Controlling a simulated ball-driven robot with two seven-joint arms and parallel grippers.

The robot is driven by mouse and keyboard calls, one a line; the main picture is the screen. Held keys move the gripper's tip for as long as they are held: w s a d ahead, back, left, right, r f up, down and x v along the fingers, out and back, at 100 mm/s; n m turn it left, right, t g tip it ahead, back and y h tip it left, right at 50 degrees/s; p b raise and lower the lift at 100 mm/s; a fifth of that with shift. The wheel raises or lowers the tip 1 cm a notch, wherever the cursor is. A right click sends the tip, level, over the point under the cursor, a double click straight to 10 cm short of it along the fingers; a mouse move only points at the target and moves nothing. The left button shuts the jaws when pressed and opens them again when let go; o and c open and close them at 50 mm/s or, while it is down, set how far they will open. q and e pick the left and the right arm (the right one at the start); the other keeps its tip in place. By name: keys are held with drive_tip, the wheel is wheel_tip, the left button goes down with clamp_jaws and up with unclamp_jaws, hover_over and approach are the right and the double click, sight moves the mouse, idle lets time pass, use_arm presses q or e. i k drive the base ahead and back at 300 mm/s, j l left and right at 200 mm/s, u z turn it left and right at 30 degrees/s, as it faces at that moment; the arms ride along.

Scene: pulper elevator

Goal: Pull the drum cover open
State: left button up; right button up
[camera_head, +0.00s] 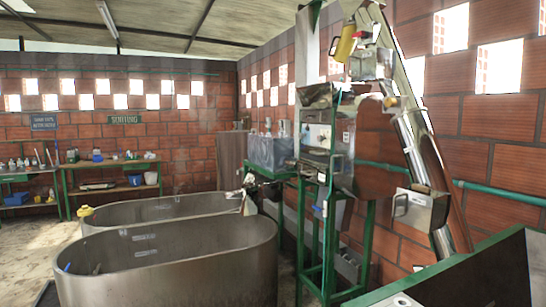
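The pulper machine (328,135) stands right of centre on a green metal frame, in front of the brick wall. A brown, rusty rounded panel (382,150) shows on its right side. A grey metal box with a dark handle (420,208) sits low on the inclined elevator (415,130). I cannot tell for sure which part is the drum cover, and no part shows clearly as swung open. Neither of my grippers is in view.
Two large grey oval tanks (170,268) fill the lower left and centre. A dark green-edged hopper (470,280) takes the lower right corner. Green-framed shelves (110,165) stand against the far left wall. Some bare floor (30,245) shows at the left.

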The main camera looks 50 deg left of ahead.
sight(311, 155)
drive_tip(key=u, duration=1.3)
drive_tip(key=i+u, duration=0.6)
drive_tip(key=i, duration=0.25)
drive_tip(key=i+u, duration=0.3)
drive_tip(key=i, duration=0.3)
drive_tip(key=i+z, duration=0.65)
drive_tip(key=i+j+z, duration=0.15)
drive_tip(key=i+z, duration=0.2)
drive_tip(key=i+l+z, duration=0.2)
drive_tip(key=i+z, duration=1)
drive_tip(key=i+u, duration=0.15)
